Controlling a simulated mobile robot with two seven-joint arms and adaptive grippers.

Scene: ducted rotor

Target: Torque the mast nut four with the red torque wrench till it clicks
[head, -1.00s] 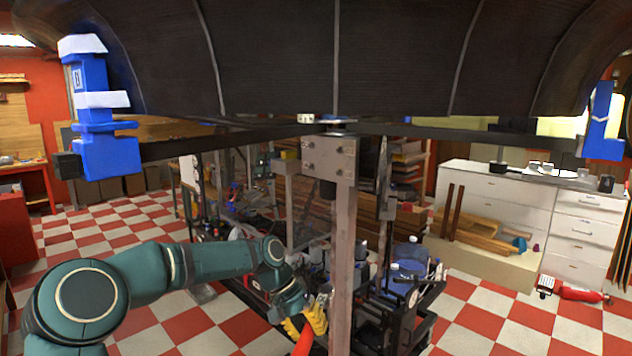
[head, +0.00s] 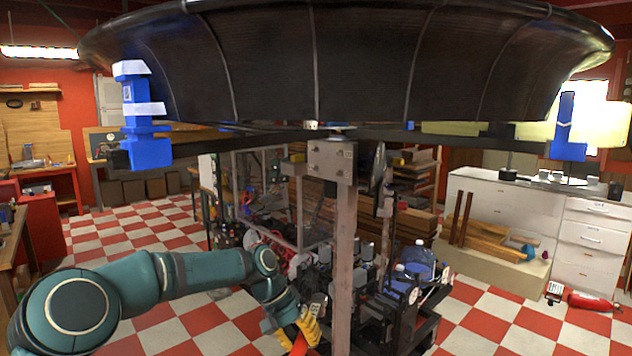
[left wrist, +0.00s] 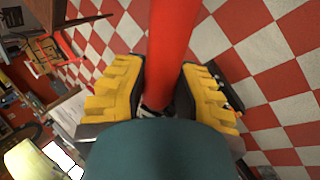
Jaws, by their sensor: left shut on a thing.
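My left gripper (head: 306,330) is low in the middle of the head view, left of the mast's foot. Its yellow fingers are shut on the red torque wrench (head: 299,345). In the left wrist view the wrench's red handle (left wrist: 172,45) runs up out of the picture from between the yellow fingers (left wrist: 158,92); its head is not seen. The upright mast (head: 343,230) carries a metal block (head: 332,160) with several small fasteners just under the rotor. I cannot tell which is mast nut four. The wrench is apart from the block. My right gripper is not in view.
The big dark duct (head: 330,70) spans overhead, with dark crossarms and blue brackets (head: 148,150) at its sides. A cart (head: 400,310) with bottles stands behind the mast. White drawers (head: 590,235) and a fire extinguisher (head: 592,301) are at right. Checkered floor is open at left.

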